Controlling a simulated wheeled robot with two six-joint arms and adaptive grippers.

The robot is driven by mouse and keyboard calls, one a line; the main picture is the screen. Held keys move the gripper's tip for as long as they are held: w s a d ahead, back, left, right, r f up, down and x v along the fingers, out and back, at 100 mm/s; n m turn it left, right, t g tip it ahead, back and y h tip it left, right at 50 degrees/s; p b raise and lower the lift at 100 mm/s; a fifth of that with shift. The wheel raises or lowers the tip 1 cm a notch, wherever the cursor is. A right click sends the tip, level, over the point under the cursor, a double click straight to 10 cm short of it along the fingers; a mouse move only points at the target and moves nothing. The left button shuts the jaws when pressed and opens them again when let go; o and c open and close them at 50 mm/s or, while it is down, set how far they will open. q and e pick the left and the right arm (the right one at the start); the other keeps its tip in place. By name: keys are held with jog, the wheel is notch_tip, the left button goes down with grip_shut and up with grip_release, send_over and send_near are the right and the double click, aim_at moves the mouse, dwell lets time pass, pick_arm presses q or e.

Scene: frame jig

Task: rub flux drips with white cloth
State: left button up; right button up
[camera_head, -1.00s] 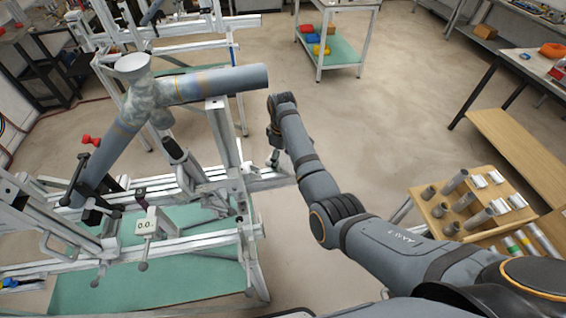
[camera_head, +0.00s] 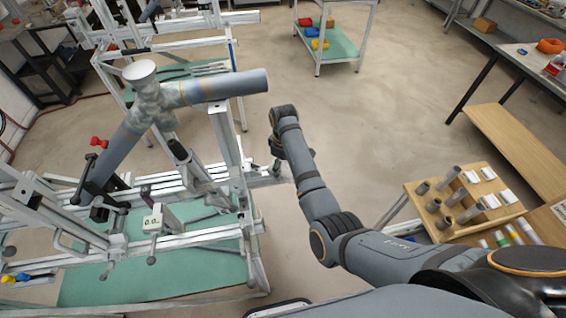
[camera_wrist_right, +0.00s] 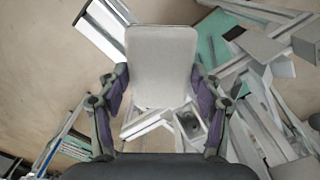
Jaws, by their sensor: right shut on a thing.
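A grey tube frame (camera_head: 225,87) is clamped in the metal jig on the left in the head view. Pale, mottled staining (camera_head: 152,103) covers its tube joint; I cannot make out single flux drips. In the right wrist view, a flat whitish cloth or pad (camera_wrist_right: 162,62) sits between the fingers of my right gripper (camera_wrist_right: 162,92), which is shut on it. In the head view my right gripper (camera_head: 277,166) hangs to the right of the jig, apart from the tube joint, and the cloth is not clear there. My left gripper is not in view.
The jig (camera_head: 228,150) has rails, clamps and a small display box (camera_head: 159,220). A wooden rack (camera_head: 420,205) with several tube pieces stands at right. A cart (camera_head: 345,50) with coloured bins stands at the back. The floor between is clear.

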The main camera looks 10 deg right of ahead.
jog(key=shift+s+f, duration=0.25)
jog(key=shift+f, duration=0.1)
jog(key=shift+w+r, duration=0.15)
jog(key=shift+r, duration=1.45)
jog(key=shift+w+r, duration=0.1)
jog(key=shift+r, duration=1.5)
jog(key=shift+r, duration=0.1)
jog(key=shift+r, duration=1.4)
